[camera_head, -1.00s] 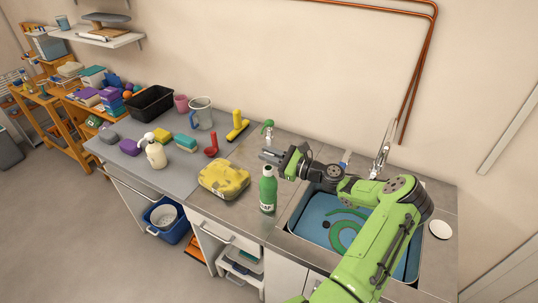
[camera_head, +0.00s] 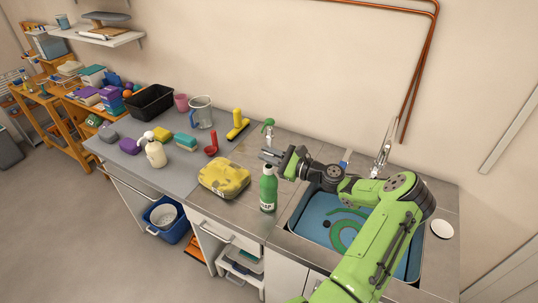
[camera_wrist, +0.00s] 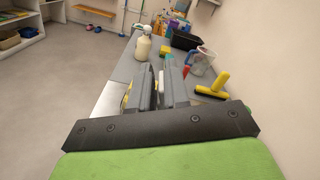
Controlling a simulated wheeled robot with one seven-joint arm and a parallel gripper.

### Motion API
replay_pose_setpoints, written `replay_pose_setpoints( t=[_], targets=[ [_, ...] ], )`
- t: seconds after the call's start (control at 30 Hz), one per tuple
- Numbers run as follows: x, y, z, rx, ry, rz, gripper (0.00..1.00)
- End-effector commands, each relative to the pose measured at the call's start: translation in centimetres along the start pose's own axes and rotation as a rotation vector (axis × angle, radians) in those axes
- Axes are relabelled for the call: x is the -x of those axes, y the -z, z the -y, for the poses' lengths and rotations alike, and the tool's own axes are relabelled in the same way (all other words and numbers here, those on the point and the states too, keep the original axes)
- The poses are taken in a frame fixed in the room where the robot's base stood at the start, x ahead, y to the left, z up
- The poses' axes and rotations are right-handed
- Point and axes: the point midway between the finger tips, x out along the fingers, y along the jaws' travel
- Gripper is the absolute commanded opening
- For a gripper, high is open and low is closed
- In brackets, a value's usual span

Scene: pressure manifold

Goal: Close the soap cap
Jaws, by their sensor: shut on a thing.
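The green soap bottle (camera_head: 268,190) stands upright on the counter, left of the sink, with a pale label on its front. My gripper (camera_head: 268,156) is right at the bottle's top, coming in from the right. Its jaws are shut on what seems to be the soap cap, which they mostly hide. In the wrist view my gripper's fingers (camera_wrist: 161,88) point ahead along the counter, with a narrow pale strip between them. I cannot tell how the cap sits on the neck.
A spray bottle (camera_head: 268,130) stands behind my gripper. The sink (camera_head: 293,222) is to the right. A cream pump bottle (camera_head: 155,152), jug (camera_head: 201,112) and yellow squeegee (camera_head: 238,125) stand further left.

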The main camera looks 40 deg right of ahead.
Motion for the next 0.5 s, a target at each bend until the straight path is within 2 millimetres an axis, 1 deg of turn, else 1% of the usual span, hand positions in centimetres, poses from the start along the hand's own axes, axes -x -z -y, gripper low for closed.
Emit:
replay_pose_setpoints(
  t=[0.5],
  targets=[
    [0.0, 0.7, -2.3, 0.444, -0.001, 0.002, 0.00]
  ],
)
